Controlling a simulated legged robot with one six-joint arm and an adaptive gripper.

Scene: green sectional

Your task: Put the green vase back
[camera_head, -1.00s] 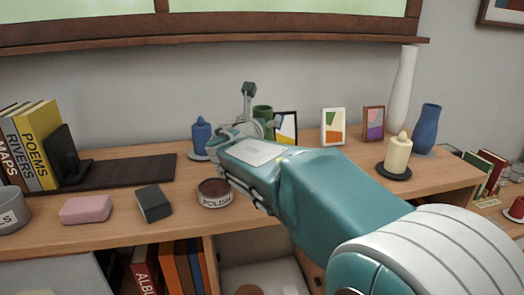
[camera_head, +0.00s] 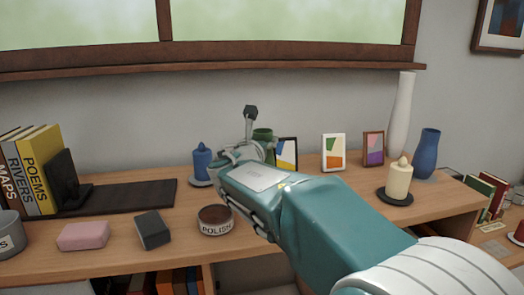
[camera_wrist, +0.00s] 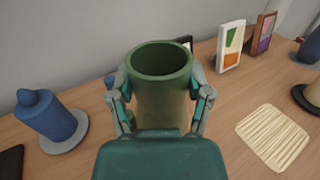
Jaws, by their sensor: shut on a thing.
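The green vase (camera_wrist: 161,95) is an open-topped cylinder, upright between the fingers in the wrist view. In the head view only a bit of the green vase (camera_head: 263,134) shows behind my gripper (camera_head: 248,152). My gripper (camera_wrist: 163,98) is shut on the vase, one finger on each side. The vase's base is hidden, so I cannot tell whether it touches the wooden top. A pale woven square mat (camera_wrist: 273,137) lies bare to the right of the vase in the wrist view. My arm hides it in the head view.
A blue candle (camera_wrist: 48,117) on a grey dish stands left of the vase. Picture frames (camera_head: 333,152), a white vase (camera_head: 401,115), a blue vase (camera_head: 427,153) and a cream candle (camera_head: 398,180) stand to the right. A polish tin (camera_head: 215,220) is in front.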

